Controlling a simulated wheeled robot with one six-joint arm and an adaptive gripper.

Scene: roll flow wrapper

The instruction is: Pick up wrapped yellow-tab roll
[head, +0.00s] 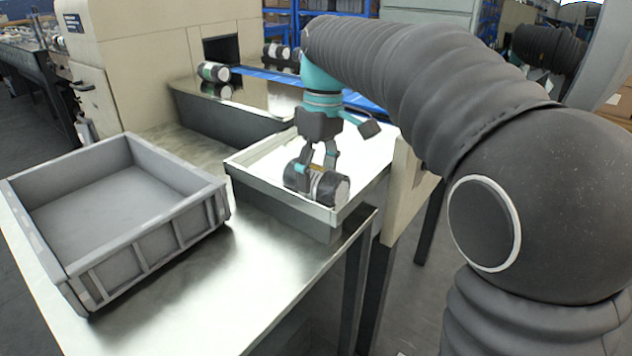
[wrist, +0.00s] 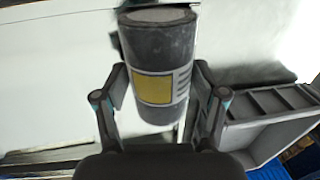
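A dark grey roll (head: 298,178) with a light band lies on its side in the white tray (head: 268,168), near the front wall, in the head view. In the wrist view the roll (wrist: 158,50) shows a yellow square label (wrist: 154,90) with dark marks beside it. My gripper (head: 318,168) is low over the tray, with a finger on each side of the roll's middle. In the wrist view my gripper (wrist: 160,75) has the fingertips right at the roll's sides. I cannot tell whether they press on it or whether the roll touches the tray floor.
An empty grey open crate (head: 90,210) stands on the metal table (head: 255,285) at left. Its ribbed wall may be the grey one in the wrist view (wrist: 270,110). Another roll (head: 213,71) lies on the shiny outfeed surface behind, with more rolls (head: 278,51) beyond.

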